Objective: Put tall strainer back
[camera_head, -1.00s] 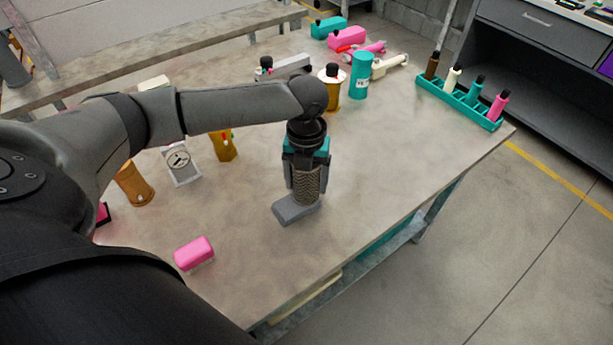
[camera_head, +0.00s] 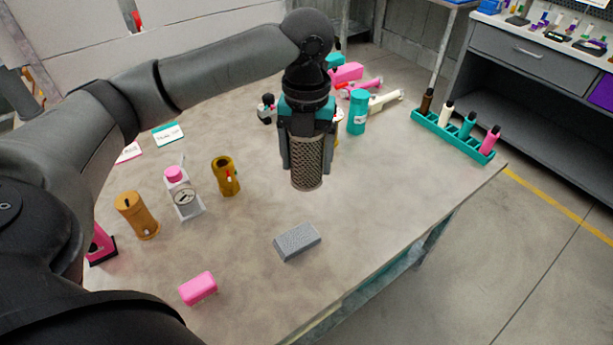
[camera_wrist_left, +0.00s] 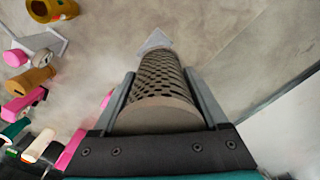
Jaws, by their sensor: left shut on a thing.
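The tall strainer (camera_head: 307,165) is a brown-grey perforated cylinder. My left gripper (camera_head: 303,168) is shut on it and holds it upright in the air above the table. In the left wrist view the strainer (camera_wrist_left: 160,88) sits between the two fingers, its near end towards the camera. A grey rectangular block (camera_head: 297,242) lies on the table below and apart from the strainer. My right gripper is not in view.
An amber cylinder (camera_head: 136,215), a white gauge stand (camera_head: 186,198) and an ochre cup-like part (camera_head: 226,176) stand to the left. A pink block (camera_head: 198,288) lies at the front. A teal rack (camera_head: 452,138) with several bottles stands right. The table's front right is clear.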

